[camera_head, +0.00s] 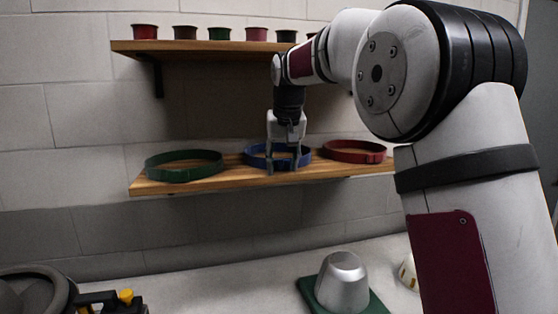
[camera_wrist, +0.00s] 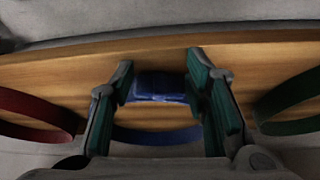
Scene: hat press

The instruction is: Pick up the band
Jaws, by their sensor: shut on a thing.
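Three hat bands sit on the lower wooden shelf in the head view: a green band (camera_head: 184,177) on the left, a blue band (camera_head: 257,162) in the middle and a red band (camera_head: 354,159) on the right. My gripper (camera_head: 284,168) reaches down over the blue band. In the wrist view my gripper (camera_wrist: 161,80) has one finger on each side of the blue band's thicker part (camera_wrist: 160,88) and is shut on it. The band's far loop shows below, between the fingers. I cannot tell whether the band is lifted off the shelf.
The lower shelf (camera_head: 150,187) holds the bands. In the wrist view the red band (camera_wrist: 40,130) is left and the green band (camera_wrist: 290,100) right. An upper shelf (camera_head: 190,46) carries several small ribbon rolls. Below, a silver hat block (camera_head: 341,280) stands on a green base.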

